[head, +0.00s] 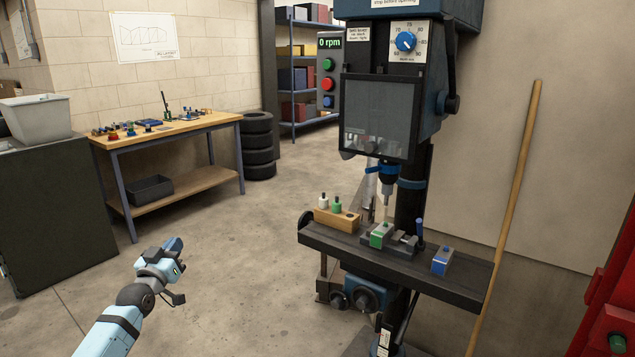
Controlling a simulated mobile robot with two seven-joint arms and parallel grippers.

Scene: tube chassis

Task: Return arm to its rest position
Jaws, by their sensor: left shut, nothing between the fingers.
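My left arm comes in from the lower left, light blue with dark joints. Its gripper (176,290) is over the open floor, left of the drill press (404,95) and well apart from it. The gripper is shut, and I see nothing held in it. My right gripper is not in view.
The press table (450,288) carries a wooden block (338,219) with small parts, a vise (402,240) with a green-topped piece (381,234), and a blue block (442,261). A workbench (170,131), stacked tyres (258,145) and a wooden pole (510,205) stand around. Floor between is clear.

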